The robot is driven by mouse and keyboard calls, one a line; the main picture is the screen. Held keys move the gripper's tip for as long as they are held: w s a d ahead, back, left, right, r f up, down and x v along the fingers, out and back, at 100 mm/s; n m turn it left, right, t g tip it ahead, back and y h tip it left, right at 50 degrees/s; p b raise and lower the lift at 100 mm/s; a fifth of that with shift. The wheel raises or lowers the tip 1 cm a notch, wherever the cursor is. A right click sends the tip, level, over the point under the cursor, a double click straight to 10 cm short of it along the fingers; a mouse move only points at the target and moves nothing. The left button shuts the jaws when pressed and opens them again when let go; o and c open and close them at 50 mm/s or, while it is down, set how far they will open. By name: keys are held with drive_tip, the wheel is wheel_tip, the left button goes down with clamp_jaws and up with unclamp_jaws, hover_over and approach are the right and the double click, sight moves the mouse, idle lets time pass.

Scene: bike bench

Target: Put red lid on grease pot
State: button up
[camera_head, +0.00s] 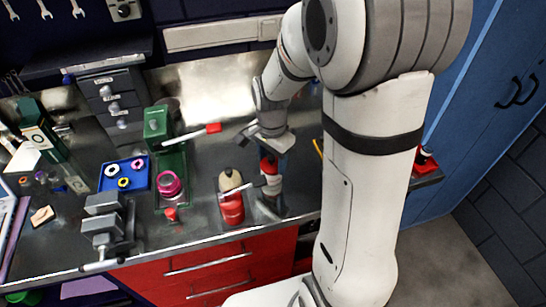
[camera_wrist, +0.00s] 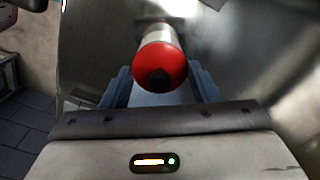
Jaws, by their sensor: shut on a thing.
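My gripper (camera_head: 270,147) is above the bench, right of the red bottle. In the wrist view its blue-grey fingers are shut on a red-ended cylinder (camera_wrist: 162,65) with a dark round centre and a pale silvery body. Its red part also shows under my gripper in the head view (camera_head: 268,167). I cannot tell whether it is the red lid. An open-looking magenta round pot (camera_head: 170,185) stands on a green tray at the left, apart from my gripper; I cannot tell whether it is the grease pot. A small red piece (camera_head: 171,214) lies in front of it.
A red bottle with a beige top (camera_head: 231,205) stands close left of my gripper. A blue tray (camera_head: 137,187) with small rings, a grey vise (camera_head: 104,222) and grey drawers (camera_head: 113,95) crowd the left. A red-tipped tool (camera_head: 212,128) rests behind.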

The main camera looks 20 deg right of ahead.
sight(272, 157)
drive_tip(key=shift+f, duration=0.3)
drive_tip(key=o, duration=0.7)
drive_tip(key=shift+r+p, duration=3.9)
drive_tip(key=shift+r, duration=1.65)
drive_tip(key=s+r+n+t+b, duration=0.1)
drive_tip(key=s+r+n, duration=0.1)
drive_tip(key=s+n, duration=0.2)
drive_tip(key=s+r+n+t+b, duration=0.1)
drive_tip(key=s+r+n+b, duration=0.1)
drive_tip(key=s+n, duration=0.2)
drive_tip(key=s+r+n+t+b, duration=0.1)
drive_tip(key=s+n, duration=0.3)
drive_tip(key=s, duration=0.2)
drive_tip(key=shift+s+d+r+b, duration=0.2)
drive_tip(key=shift+s+r+b, duration=0.1)
drive_tip(key=shift+r+b, duration=0.1)
